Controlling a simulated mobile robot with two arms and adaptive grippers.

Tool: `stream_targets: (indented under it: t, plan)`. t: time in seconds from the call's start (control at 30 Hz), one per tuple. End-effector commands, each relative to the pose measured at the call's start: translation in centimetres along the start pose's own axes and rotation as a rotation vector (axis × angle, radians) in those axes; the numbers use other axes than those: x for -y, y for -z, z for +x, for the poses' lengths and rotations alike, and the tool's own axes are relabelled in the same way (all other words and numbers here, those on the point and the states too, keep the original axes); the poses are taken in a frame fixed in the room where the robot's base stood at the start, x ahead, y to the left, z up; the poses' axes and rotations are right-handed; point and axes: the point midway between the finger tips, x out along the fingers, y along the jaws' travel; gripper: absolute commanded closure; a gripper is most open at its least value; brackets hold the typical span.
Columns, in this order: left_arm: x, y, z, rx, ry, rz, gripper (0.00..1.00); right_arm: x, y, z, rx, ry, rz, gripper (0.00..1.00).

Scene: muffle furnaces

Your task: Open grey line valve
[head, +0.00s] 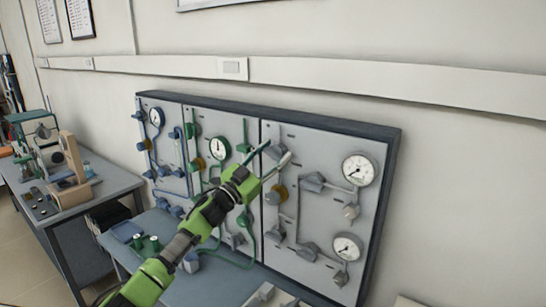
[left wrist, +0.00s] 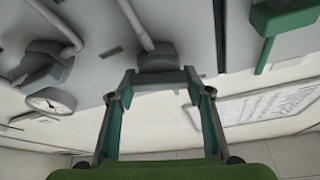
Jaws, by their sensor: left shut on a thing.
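The wall panel's right-hand section (head: 318,215) carries the grey line, with grey valves and fittings. A grey pipe runs into this valve. In the head view the fingers largely hide the handle, so its angle is hard to tell. My right gripper is in neither view.
Two round gauges (head: 358,169) (head: 347,247) sit on the grey section's right side. A green handle (left wrist: 285,14) is close by in the wrist view. A bench (head: 215,285) stands below.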

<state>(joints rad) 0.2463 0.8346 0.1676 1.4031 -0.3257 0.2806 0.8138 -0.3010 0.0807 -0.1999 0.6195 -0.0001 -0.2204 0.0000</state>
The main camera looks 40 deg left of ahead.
Motion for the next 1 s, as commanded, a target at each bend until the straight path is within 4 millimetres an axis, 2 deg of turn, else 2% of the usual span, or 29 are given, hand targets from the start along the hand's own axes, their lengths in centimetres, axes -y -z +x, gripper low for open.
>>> stream_targets:
  t: [0.5,1.0]
  plan:
    - [-0.14,-0.04,-0.02,0.001,-0.190,0.462,0.75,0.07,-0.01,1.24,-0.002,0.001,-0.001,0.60]
    - [-0.32,-0.03,-0.02,0.000,-0.366,0.885,0.75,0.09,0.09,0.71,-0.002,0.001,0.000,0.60]
